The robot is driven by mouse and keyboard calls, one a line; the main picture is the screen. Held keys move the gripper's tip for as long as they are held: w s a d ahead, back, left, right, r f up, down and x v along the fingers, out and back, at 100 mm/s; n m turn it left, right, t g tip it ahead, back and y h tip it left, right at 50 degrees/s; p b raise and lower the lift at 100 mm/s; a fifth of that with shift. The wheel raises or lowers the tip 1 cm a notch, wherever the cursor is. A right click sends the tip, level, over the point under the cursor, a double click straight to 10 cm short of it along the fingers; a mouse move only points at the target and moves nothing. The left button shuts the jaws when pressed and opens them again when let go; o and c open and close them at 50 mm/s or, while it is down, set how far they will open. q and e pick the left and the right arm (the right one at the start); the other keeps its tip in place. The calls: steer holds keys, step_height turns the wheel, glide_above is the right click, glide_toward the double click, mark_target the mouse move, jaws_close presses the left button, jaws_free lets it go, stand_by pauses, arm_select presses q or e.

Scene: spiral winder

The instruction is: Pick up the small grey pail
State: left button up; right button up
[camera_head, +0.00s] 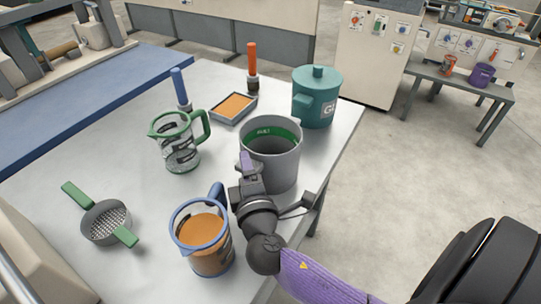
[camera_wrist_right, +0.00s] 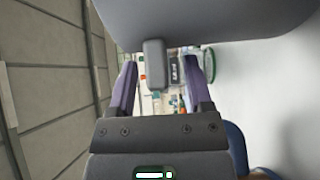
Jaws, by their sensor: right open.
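The small grey pail (camera_head: 283,168) stands upright on the metal table near its right edge, with a green band inside its rim. In the right wrist view its grey wall (camera_wrist_right: 210,18) fills the top, and a grey handle (camera_wrist_right: 155,62) sticks down from it. My right gripper (camera_head: 247,168) is at the pail's near left side. In its wrist view the open purple fingers of the gripper (camera_wrist_right: 163,68) stand on either side of the handle, with gaps showing. The pail's far outer side is hidden. My left gripper is not in view.
A blue-handled jug (camera_head: 203,232) with orange contents stands close left of my right gripper. A green-handled glass jug (camera_head: 178,146), a teal lidded pot (camera_head: 318,98), an orange-filled tray (camera_head: 252,110) and a strainer (camera_head: 105,223) are on the table (camera_head: 120,125). Floor lies beyond the right edge.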

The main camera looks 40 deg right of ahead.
jaws_close()
steer(key=shift+r, duration=0.1)
